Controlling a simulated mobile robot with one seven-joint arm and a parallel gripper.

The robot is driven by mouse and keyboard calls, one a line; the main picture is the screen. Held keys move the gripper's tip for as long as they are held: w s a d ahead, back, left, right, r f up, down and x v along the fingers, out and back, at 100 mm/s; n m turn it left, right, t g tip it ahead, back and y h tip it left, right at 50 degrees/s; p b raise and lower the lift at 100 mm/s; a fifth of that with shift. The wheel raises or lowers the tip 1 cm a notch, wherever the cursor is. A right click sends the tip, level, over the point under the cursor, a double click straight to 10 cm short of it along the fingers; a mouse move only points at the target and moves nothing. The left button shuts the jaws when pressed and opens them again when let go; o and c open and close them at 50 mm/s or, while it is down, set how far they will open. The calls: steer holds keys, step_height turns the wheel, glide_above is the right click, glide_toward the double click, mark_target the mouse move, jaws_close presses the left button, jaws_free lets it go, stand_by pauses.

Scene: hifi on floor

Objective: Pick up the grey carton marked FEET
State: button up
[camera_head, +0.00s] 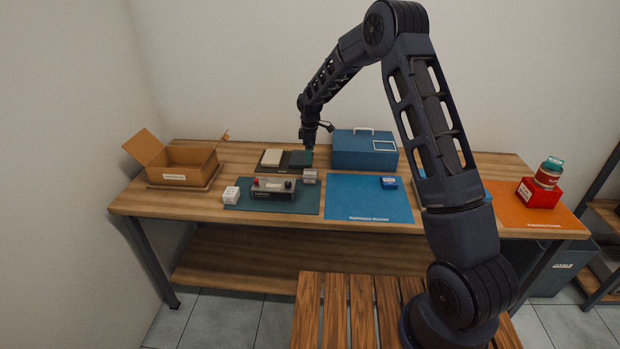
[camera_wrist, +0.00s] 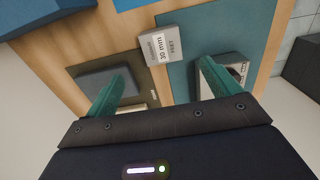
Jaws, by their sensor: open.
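The grey carton marked FEET (camera_head: 310,176) stands at the back right corner of the dark green mat, beside the grey device. In the wrist view the same carton (camera_wrist: 161,46) shows its label, with "30 mm" and "FEET" readable. My gripper (camera_head: 308,148) is above the back of the table, behind the carton. In the wrist view my gripper (camera_wrist: 161,70) is open, its two teal fingers apart with nothing held between them. The carton appears beyond the fingertips, roughly centred across the gap.
A grey device (camera_head: 273,189) and a white carton (camera_head: 231,194) are on the green mat (camera_head: 308,203). A dark tray (camera_head: 285,168) with two blocks lies behind. A blue toolbox (camera_head: 364,150) stands right of my gripper. An open cardboard box (camera_head: 185,177) is at left.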

mark_target(310, 173)
step_height(310, 173, down, 11)
steer(key=shift+s+r, duration=0.1)
steer(key=shift+s, duration=0.05)
steer(key=c, duration=1.1)
